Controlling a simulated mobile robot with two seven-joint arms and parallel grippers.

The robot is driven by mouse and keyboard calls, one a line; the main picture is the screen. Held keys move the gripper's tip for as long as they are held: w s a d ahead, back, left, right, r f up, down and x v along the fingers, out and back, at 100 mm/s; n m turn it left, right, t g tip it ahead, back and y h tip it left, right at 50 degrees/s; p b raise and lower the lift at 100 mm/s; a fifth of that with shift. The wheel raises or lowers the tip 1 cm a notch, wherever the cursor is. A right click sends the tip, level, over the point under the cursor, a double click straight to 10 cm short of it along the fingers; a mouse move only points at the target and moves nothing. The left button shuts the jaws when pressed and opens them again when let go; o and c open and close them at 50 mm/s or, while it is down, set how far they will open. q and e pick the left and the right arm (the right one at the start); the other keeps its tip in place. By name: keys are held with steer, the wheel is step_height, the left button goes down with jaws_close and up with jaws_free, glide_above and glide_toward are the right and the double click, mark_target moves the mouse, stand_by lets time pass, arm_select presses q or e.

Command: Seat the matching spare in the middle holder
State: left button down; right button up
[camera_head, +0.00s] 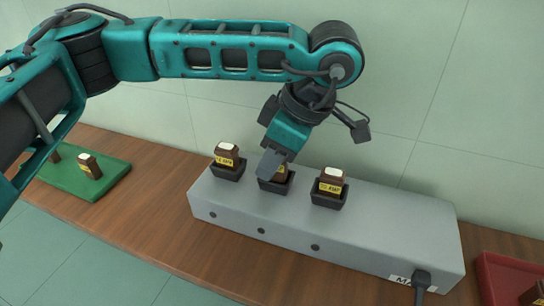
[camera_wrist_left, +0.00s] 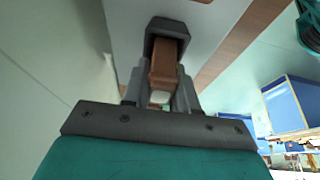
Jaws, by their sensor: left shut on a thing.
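My left gripper (camera_head: 272,164) points down over the middle holder (camera_head: 277,188) on the grey box. It is shut on a brown block with a yellow label (camera_head: 281,174), mostly hidden behind the finger. In the left wrist view the fingers (camera_wrist_left: 161,84) flank the brown block (camera_wrist_left: 164,66), and its far end meets the dark holder (camera_wrist_left: 168,27). How deep it sits I cannot tell. Similar labelled blocks stand in the left holder (camera_head: 228,174) and right holder (camera_head: 327,203). My right gripper is not in view.
The grey box (camera_head: 385,228) stands on a wooden bench (camera_head: 160,205) close to the wall. A green tray (camera_head: 115,172) at the left bears a labelled block (camera_head: 89,166) and another behind my arm. A red tray (camera_head: 500,275) is at the lower right. A cable plug (camera_head: 421,280) is at the box's right end.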

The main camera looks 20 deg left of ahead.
arm_select(q)
steer(key=shift+s+d+f, duration=0.1)
steer(key=shift+s+f, duration=0.1)
steer(key=shift+f, duration=0.1)
steer(key=shift+w+r+p, duration=0.15)
steer(key=shift+r+p, duration=0.25)
steer(key=shift+r, duration=0.5)
steer(key=shift+w, duration=0.1)
steer(key=shift+f+b, duration=0.7)
steer(key=shift+b, duration=0.1)
stand_by(0.4)
steer(key=shift+f, duration=0.3)
steer(key=shift+r, duration=0.2)
steer(key=shift+r, duration=0.6)
